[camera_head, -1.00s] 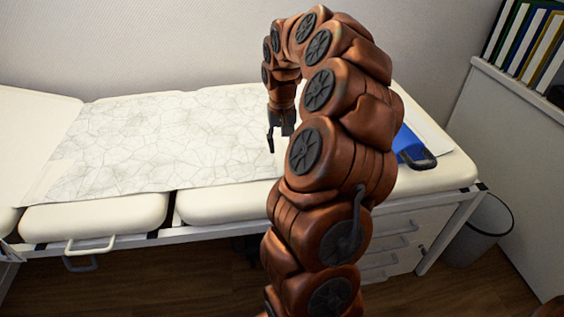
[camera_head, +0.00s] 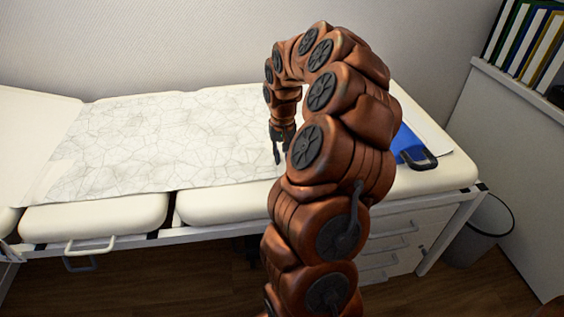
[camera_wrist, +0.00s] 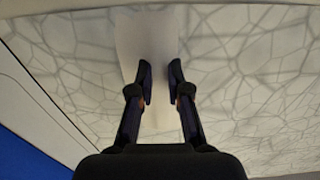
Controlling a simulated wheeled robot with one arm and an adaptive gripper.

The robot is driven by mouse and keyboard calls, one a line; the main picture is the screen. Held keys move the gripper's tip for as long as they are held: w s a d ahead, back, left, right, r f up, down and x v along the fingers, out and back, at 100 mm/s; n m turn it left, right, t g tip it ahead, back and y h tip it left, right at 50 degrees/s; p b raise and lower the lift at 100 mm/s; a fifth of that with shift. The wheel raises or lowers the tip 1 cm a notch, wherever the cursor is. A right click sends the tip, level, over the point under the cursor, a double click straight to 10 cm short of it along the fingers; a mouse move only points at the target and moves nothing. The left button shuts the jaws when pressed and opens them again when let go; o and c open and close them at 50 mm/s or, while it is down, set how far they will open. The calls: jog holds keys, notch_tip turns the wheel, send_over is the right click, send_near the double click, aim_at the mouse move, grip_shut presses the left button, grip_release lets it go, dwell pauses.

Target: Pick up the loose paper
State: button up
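A plain pale sheet, which looks like the loose paper (camera_wrist: 147,38), lies on the crackle-patterned cover in the wrist view. My gripper (camera_wrist: 160,82) is open there, with its two dark fingers apart over the sheet and nothing visibly held between them. Whether the fingertips touch the sheet I cannot tell. In the head view my gripper (camera_head: 279,152) points down at the right part of the patterned cover (camera_head: 150,140). The loose paper cannot be made out in that view; my arm blocks part of the couch.
The cream padded couch (camera_head: 100,217) stands against the wall. A blue clipboard (camera_head: 414,150) lies at its right end, partly behind my arm. A grey bin (camera_head: 487,230) stands on the floor at right, near a cabinet (camera_head: 510,130) with binders. The patterned cover's left part is clear.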

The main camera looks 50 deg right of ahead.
aim_at(284, 160)
grip_shut()
jog(key=shift+r, duration=1.6)
jog(key=shift+s+r, duration=0.2)
jog(key=s, duration=0.5)
jog(key=s+d+r, duration=0.1)
jog(key=s, duration=0.4)
jog(key=s+d, duration=0.1)
jog(key=s, duration=0.4)
jog(key=shift+s+r+b, duration=0.1)
jog(key=shift+r+b, duration=0.1)
jog(key=shift+b, duration=0.1)
jog(key=shift+s+d+r, duration=0.1)
jog(key=shift+r, duration=0.25)
jog(key=shift+r+p, duration=0.8)
jog(key=shift+r, duration=1.85)
